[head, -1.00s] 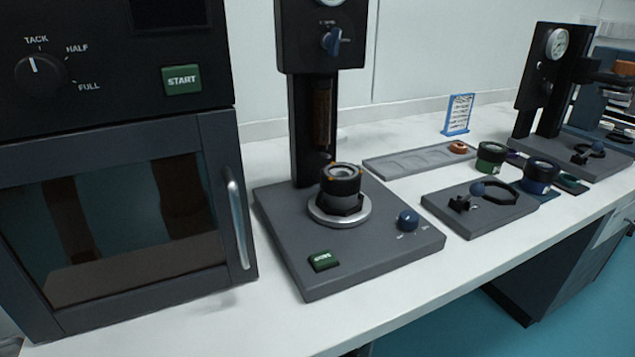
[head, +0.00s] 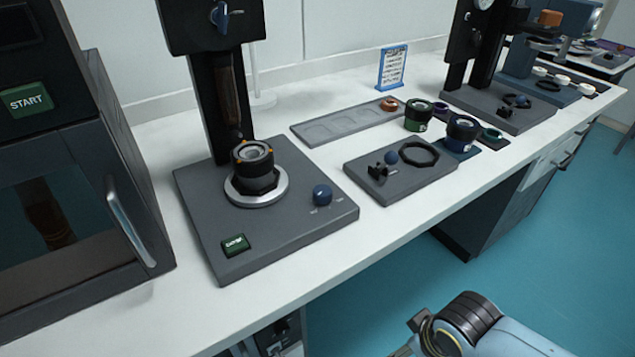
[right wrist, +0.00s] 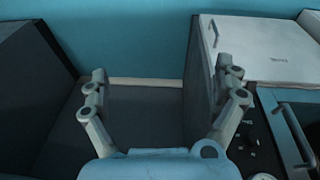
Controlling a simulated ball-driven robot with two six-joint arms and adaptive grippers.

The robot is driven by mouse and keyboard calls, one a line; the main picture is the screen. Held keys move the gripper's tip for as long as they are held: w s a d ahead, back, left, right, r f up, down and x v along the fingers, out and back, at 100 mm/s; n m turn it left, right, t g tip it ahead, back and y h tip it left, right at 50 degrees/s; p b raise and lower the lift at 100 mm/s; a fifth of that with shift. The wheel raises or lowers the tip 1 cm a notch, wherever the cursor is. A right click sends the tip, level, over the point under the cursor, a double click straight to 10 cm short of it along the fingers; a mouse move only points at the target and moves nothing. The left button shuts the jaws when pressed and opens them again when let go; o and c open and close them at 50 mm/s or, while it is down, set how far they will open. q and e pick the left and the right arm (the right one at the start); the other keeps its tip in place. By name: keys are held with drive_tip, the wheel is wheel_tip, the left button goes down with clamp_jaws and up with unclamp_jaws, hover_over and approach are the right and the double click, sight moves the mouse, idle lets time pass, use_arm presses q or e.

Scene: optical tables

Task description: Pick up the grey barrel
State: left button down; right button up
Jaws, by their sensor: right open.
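A dark grey barrel (head: 252,156) with small orange marks on its rim sits upright on the silver ring of the grey press base (head: 290,225) in the head view. A green-banded barrel (head: 418,117) and a blue-banded barrel (head: 462,133) stand farther right. My right arm enters at the bottom right of the head view, well below and apart from the barrel. In the right wrist view my right gripper (right wrist: 162,78) is open with nothing between its fingers. No barrel shows in that view. My left gripper is not in view.
A dark oven with a START button (head: 30,101) stands at the left. A grey fixture plate (head: 385,190) and a long tray (head: 335,128) lie right of the press. The press column (head: 215,100) rises behind the barrel. The white table's front strip is clear.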

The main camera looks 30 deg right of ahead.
drive_tip(key=w+a+r+n+t+p, duration=0.1)
drive_tip(key=w+r+p, duration=0.15)
drive_tip(key=r, duration=0.65)
drive_tip(key=w+a+r+y+p, duration=0.15)
drive_tip(key=w+r, duration=0.25)
drive_tip(key=r, duration=0.4)
drive_tip(key=w+a+r+n+t+h+p, duration=0.1)
drive_tip(key=w+r, duration=0.3)
drive_tip(key=r, duration=0.5)
drive_tip(key=n+y, duration=0.4)
drive_tip(key=n, duration=0.1)
approach(252, 151)
drive_tip(key=x, duration=0.4)
drive_tip(key=shift+w+a+f, duration=0.15)
drive_tip(key=shift+w+f, duration=0.1)
drive_tip(key=shift+f, duration=0.1)
drive_tip(key=p+x, duration=0.1)
drive_tip(key=x, duration=0.4)
drive_tip(key=shift+a+f, duration=0.1)
drive_tip(key=shift+f, duration=0.2)
drive_tip(key=c, duration=1.5)
drive_tip(key=shift+r, duration=0.15)
